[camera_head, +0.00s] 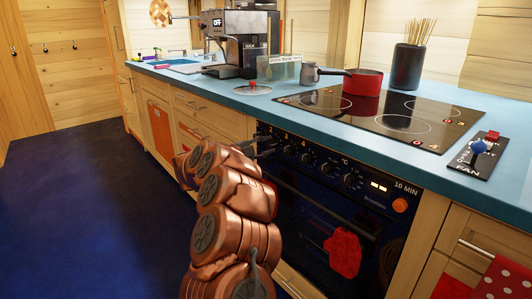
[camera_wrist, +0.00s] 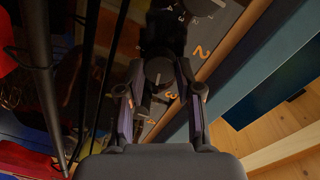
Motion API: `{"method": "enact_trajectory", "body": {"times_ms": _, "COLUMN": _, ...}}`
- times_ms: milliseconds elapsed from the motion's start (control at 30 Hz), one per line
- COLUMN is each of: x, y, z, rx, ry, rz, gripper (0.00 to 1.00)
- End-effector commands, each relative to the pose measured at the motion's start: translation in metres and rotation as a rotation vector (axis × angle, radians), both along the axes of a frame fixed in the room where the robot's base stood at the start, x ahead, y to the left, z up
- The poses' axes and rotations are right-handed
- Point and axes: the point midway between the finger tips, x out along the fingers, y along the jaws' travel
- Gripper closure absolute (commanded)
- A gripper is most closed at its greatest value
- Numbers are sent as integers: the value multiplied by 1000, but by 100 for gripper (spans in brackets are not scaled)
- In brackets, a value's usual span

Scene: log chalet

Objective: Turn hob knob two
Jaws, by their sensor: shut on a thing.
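Hob knob two (camera_wrist: 158,72) is a round grey knob with a pale pointer line, beside an orange numeral 2 on the dark oven panel. In the wrist view my gripper (camera_wrist: 159,82) has its two fingers on either side of it, closed on it. A dark shape lies just beyond the knob and hides part of the panel. In the head view my gripper (camera_head: 262,147) is at the left end of the knob row, where my arm hides part of the panel. The pointer's exact setting is too small to read.
Other knobs (camera_head: 349,180) line the oven front (camera_head: 315,215). A red pan (camera_head: 362,83) stands on the black hob (camera_head: 390,113). A red mitt (camera_head: 343,252) hangs at the oven front. The blue worktop (camera_wrist: 235,75) edge runs close on the right in the wrist view. The floor (camera_head: 90,200) left is clear.

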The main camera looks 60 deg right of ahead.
Motion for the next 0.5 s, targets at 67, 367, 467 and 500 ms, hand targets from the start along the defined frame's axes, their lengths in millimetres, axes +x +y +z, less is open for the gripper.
{"method": "enact_trajectory", "body": {"times_ms": 67, "x": 0, "y": 1, "z": -5, "rx": -13, "ry": -53, "rz": -2, "gripper": 100}}
{"method": "enact_trajectory", "body": {"times_ms": 367, "x": -1, "y": 0, "z": -4, "rx": -51, "ry": -192, "rz": -3, "gripper": 100}}
{"method": "enact_trajectory", "body": {"times_ms": 467, "x": -1, "y": 0, "z": -3, "rx": -57, "ry": -215, "rz": -2, "gripper": 100}}
{"method": "enact_trajectory", "body": {"times_ms": 500, "x": -1, "y": 1, "z": -3, "rx": -59, "ry": -221, "rz": -2, "gripper": 100}}
